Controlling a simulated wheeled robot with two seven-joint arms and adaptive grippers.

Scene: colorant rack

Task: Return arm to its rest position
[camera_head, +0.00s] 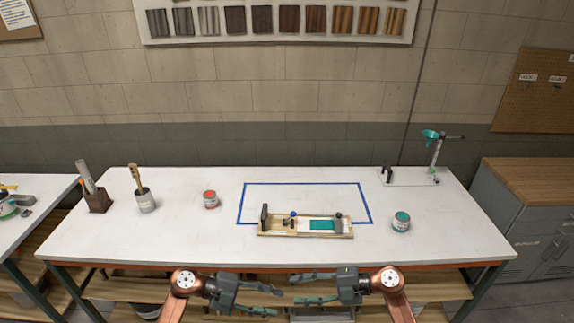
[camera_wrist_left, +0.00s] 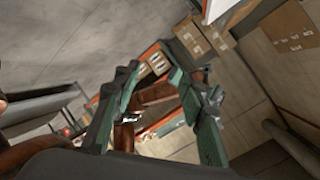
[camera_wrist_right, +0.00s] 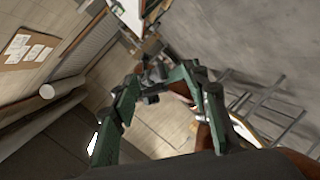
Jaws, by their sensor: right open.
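My left gripper (camera_head: 280,301) is in front of the table's near edge, low in the head view. Its green fingers stand apart with nothing between them, as the left wrist view (camera_wrist_left: 155,80) also shows. My right gripper (camera_head: 297,289) is just to the right of it, also in front of the table edge. Its fingers are apart and empty, and they also show in the right wrist view (camera_wrist_right: 155,85). The two grippers point towards each other and look very close or overlapping in the head view. I cannot tell whether they touch.
The white table (camera_head: 180,240) lies beyond both grippers. On it are a wooden fixture (camera_head: 264,232) with a green panel (camera_head: 321,225), a blue taped outline (camera_head: 300,184), a red-topped can (camera_head: 210,200), a teal-topped can (camera_head: 401,222), a tool cup (camera_head: 146,202) and a funnel stand (camera_head: 435,160).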

